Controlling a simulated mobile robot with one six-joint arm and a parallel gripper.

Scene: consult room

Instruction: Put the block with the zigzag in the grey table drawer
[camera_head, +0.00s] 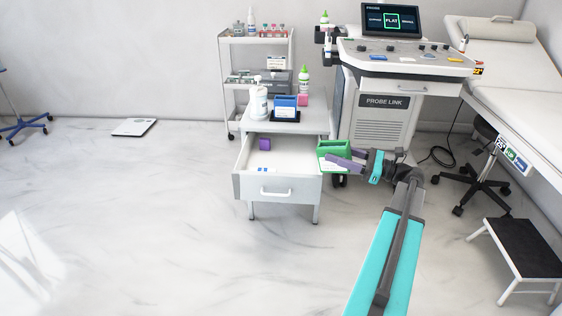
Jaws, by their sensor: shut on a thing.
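The grey table (320,122) has its drawer (278,186) pulled open toward me. A small purple cube (264,144) stands inside at the back left, and small blue-marked things (266,169) lie near the drawer front. My gripper (333,161), with purple jaws, is shut on a green block-like thing (335,147) with a pale lower part. It holds this at the drawer's right edge, partly overlapping it in the picture; I cannot tell the height. A zigzag cannot be made out on any block. A pink block (304,99) stands on the tabletop.
A trolley (226,60) is behind; the probe machine (382,115) stands right of the table. Open floor lies left. A step stool (522,247) is at right.

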